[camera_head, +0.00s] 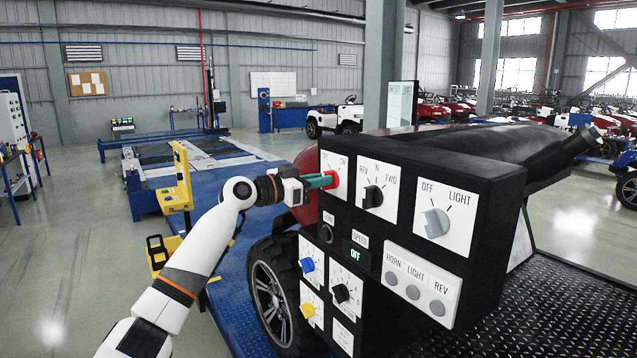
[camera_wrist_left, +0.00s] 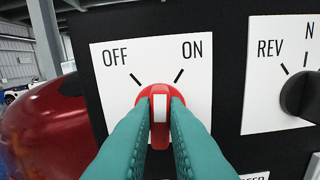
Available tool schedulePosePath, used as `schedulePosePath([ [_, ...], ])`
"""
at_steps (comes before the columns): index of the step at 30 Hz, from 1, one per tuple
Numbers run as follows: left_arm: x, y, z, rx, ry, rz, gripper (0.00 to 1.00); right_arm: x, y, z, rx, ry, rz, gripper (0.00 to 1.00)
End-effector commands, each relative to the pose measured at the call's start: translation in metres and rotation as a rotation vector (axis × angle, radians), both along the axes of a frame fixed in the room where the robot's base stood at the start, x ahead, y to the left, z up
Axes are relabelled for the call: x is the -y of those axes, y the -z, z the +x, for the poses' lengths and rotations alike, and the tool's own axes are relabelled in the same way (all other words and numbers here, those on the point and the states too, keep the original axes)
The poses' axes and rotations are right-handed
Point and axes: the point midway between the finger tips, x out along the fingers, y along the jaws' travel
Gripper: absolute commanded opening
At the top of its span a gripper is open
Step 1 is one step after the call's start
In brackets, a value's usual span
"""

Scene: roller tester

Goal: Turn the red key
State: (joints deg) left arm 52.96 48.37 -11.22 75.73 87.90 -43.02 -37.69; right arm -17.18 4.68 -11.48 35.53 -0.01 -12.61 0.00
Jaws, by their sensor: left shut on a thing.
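The red key (camera_wrist_left: 160,94) is a round red knob with a white bar, on a white plate marked OFF and ON on the black control panel (camera_head: 495,215). In the left wrist view its white bar stands about upright, between the OFF and ON marks. My left gripper (camera_wrist_left: 160,115) has teal fingers on both sides of the key and is shut on it. In the head view the left gripper (camera_head: 322,181) reaches the panel's upper left plate, and only a bit of red key (camera_head: 332,178) shows. My right gripper is in neither view.
To the right of the key are a black REV/N/FWD knob (camera_head: 373,197) and a grey LIGHT knob (camera_head: 437,222). Below are a blue knob (camera_head: 308,265), a yellow knob (camera_head: 308,310) and a green OFF display (camera_head: 355,255). A red vehicle body (camera_wrist_left: 45,130) lies left of the panel.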

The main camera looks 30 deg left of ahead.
Motion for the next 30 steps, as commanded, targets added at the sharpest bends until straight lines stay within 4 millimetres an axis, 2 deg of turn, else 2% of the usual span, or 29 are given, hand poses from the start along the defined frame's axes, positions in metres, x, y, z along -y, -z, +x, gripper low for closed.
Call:
schedulePosePath([
  [15,-0.002,-0.001,0.001,-0.178,0.001,-0.434,0.0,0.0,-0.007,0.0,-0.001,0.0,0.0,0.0],
  [30,-0.004,-0.001,0.001,-0.264,0.0,-0.647,0.0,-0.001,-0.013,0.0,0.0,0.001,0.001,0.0],
])
